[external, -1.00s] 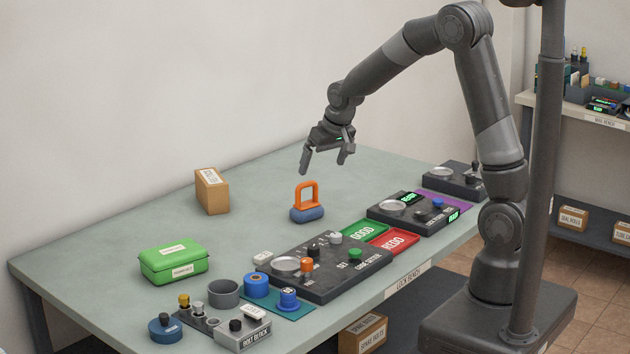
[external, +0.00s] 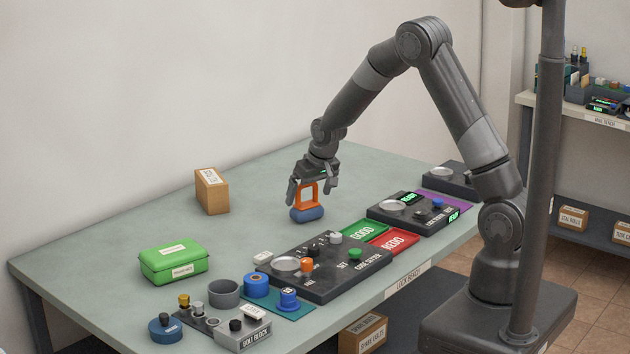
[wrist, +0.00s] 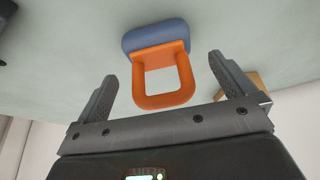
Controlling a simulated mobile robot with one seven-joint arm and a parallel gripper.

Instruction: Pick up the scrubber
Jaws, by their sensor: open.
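The scrubber has an orange loop handle on a blue pad (external: 307,214) and stands upright on the bench (external: 120,235). My gripper (external: 312,195) is open, with its fingers at the height of the orange handle in the external view. In the wrist view the scrubber's handle (wrist: 190,80) lies between and just beyond the two open fingers (wrist: 162,80), its blue pad farther off. No finger is seen clearly touching the handle.
A cardboard box (external: 211,191) stands left of the scrubber. A dark device panel (external: 325,266) lies in front, with the green GOOD tray (external: 362,234) and red REDO tray (external: 394,240) to its right. A green case (external: 174,261) is farther left.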

